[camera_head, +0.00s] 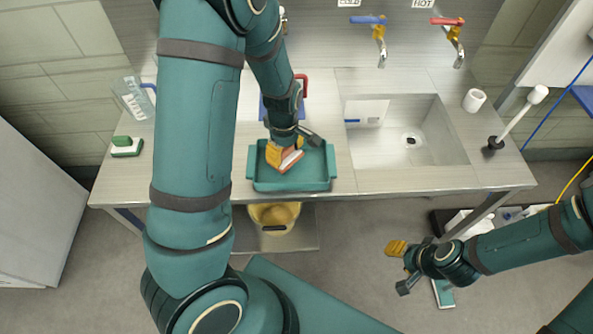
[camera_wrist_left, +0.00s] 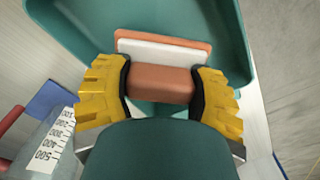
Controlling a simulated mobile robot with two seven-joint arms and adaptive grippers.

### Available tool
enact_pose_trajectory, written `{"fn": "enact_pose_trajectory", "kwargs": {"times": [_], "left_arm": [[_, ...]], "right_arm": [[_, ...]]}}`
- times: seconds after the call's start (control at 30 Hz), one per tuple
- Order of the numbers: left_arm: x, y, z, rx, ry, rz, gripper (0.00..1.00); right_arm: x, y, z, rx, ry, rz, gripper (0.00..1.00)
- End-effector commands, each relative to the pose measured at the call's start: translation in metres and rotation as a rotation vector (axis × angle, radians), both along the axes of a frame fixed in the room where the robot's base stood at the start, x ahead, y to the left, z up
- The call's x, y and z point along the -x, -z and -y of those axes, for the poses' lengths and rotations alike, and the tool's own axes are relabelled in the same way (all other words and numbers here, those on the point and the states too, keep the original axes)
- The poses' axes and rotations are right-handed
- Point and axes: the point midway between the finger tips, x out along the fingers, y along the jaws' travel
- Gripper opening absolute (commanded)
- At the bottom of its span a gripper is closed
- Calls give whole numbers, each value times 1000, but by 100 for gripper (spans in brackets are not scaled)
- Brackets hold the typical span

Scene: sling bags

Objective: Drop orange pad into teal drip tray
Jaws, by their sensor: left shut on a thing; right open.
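The orange pad (camera_wrist_left: 160,82) has an orange block, a white layer and an orange edge. My left gripper (camera_wrist_left: 160,88) is shut on it, with yellow fingertips on both sides of the block. In the head view the pad (camera_head: 289,160) is tilted and lies over the inside of the teal drip tray (camera_head: 292,186), which stands on the counter. Whether the pad touches the tray floor I cannot tell. The tray wall (camera_wrist_left: 228,40) also shows around the pad in the left wrist view. My right gripper (camera_head: 402,268) is open and empty, low at the right, away from the counter.
A green-and-white sponge (camera_head: 127,147) and a clear jug (camera_head: 134,99) are on the left of the counter. A yellow bucket (camera_head: 273,215) stands below.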

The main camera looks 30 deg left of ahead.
Motion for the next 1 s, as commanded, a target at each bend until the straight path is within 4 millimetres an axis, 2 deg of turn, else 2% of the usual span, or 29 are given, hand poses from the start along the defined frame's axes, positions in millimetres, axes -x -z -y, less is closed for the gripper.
{"fn": "enact_pose_trajectory", "kwargs": {"times": [0.17,0.2,0.3,0.7,0.87,1.0], "left_arm": [[0,-1,0,0,0,1,19],[0,-1,0,0,0,1,65],[0,-1,0,0,-1,1,98],[0,-6,0,0,0,1,98],[-1,-29,1,1,1,6,98],[-2,-59,1,1,2,7,98]], "right_arm": [[0,-1,0,0,0,1,47],[0,-1,0,0,0,0,47],[0,-1,0,0,-1,0,47],[0,-1,0,0,-1,0,47],[0,-1,0,0,-1,0,47],[0,-1,0,0,-1,0,47]]}}
